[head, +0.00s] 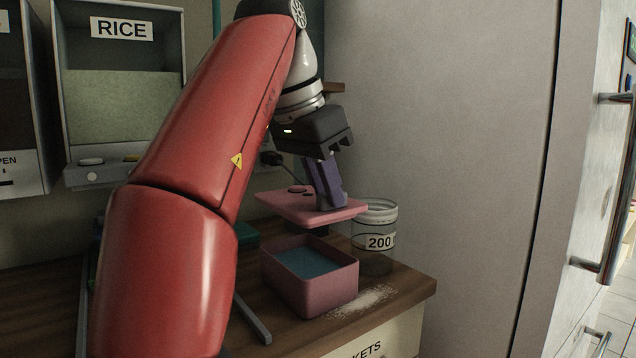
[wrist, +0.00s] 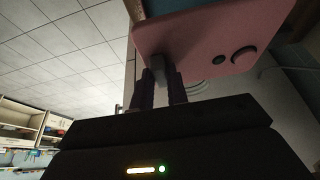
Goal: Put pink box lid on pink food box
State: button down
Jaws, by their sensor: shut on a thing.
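The pink box lid (head: 280,205) is a flat pink plate with round knobs on top. My gripper (head: 328,201) is shut on it near its right part and holds it in the air. The lid also fills the upper part of the wrist view (wrist: 205,38), with the dark fingers (wrist: 162,85) against it. The pink food box (head: 315,291) stands open on the wooden counter below the lid, with a blue inside. The lid is above and a little behind the box in the head view, apart from it.
A glass jar marked 200 (head: 377,258) stands right behind the box, close to the lid's right edge. White powder (head: 362,300) lies on the counter (head: 410,291) at the box's front right. A RICE dispenser (head: 122,100) hangs on the wall. A tall grey panel (head: 440,150) bounds the right.

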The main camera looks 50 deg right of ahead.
aim_at(314, 212)
jog(key=shift+a, duration=0.1)
jog(key=shift+f, duration=0.1)
notch_tip(314, 212, down, 6)
jog(key=b, duration=0.5)
jog(key=shift+r+b, duration=0.25)
jog(key=shift+b, duration=0.15)
jog(key=shift+f+b, duration=1.05)
dwell(0.8)
jog(key=c, duration=1.3)
grip_release()
jog(key=p+v, duration=0.6)
jog(key=v, duration=0.1)
jog(key=shift+p, duration=0.4)
jog(key=shift+w+a+r+p, duration=0.1)
jog(key=shift+a+r+p, duration=0.1)
jog(key=shift+r+p, duration=0.3)
jog(key=shift+f, duration=0.15)
